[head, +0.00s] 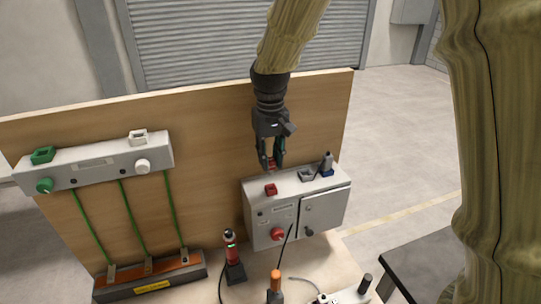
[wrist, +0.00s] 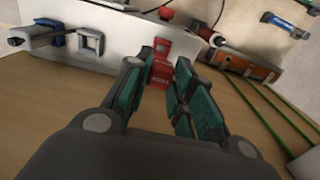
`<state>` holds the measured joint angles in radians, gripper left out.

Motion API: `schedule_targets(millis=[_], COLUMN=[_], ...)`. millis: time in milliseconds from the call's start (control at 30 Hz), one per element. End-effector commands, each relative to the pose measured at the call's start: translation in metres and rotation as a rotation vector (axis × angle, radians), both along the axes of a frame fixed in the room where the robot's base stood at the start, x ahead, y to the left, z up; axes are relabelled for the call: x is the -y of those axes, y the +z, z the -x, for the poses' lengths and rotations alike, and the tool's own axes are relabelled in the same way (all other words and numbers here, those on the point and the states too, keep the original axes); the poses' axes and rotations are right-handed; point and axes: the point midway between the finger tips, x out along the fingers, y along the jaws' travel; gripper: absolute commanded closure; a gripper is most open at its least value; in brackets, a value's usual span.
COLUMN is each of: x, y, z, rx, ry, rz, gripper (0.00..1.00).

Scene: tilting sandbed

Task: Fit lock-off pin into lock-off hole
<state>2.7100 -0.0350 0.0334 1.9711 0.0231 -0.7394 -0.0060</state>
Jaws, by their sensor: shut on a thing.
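My gripper (head: 271,160) is above the grey control box (head: 276,229), pointing down, shut on a small red piece that I take for the lock-off pin (head: 271,164). In the wrist view the red piece (wrist: 160,73) has pale lettering and sits between the green-padded fingertips (wrist: 162,78). A red block (head: 271,189) is on the box top just below the gripper; a red block also shows beyond the held piece in the wrist view (wrist: 163,47). A gap shows between them in the head view. I cannot make out the lock-off hole or the pin's lower end.
A grey square socket (head: 307,174) and a blue holder with a dark-handled tool (head: 327,164) stand right on the box top. A red knob (head: 277,234) is on its front. A wooden board (head: 210,150) rises behind. A red-black tool (head: 232,250) stands in front.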

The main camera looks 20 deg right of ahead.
Motion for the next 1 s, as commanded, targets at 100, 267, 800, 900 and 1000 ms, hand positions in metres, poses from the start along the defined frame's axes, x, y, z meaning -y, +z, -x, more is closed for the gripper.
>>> schedule_targets(millis=[100, 267, 800, 900, 1000], x=[0.000, 0.000, 0.000, 0.000, 0.000], y=[-0.005, -0.015, -0.042, -0.042, -0.042], z=[0.000, 0.000, 0.000, 0.000, 0.000], rx=[-0.001, -0.001, 0.000, 0.000, 0.000], ry=[0.000, 0.000, 0.000, 0.000, 0.000], rz=[0.000, 0.000, 0.000, 0.000, 0.000], gripper=[1.00, 1.00, 1.00, 1.00, 1.00])
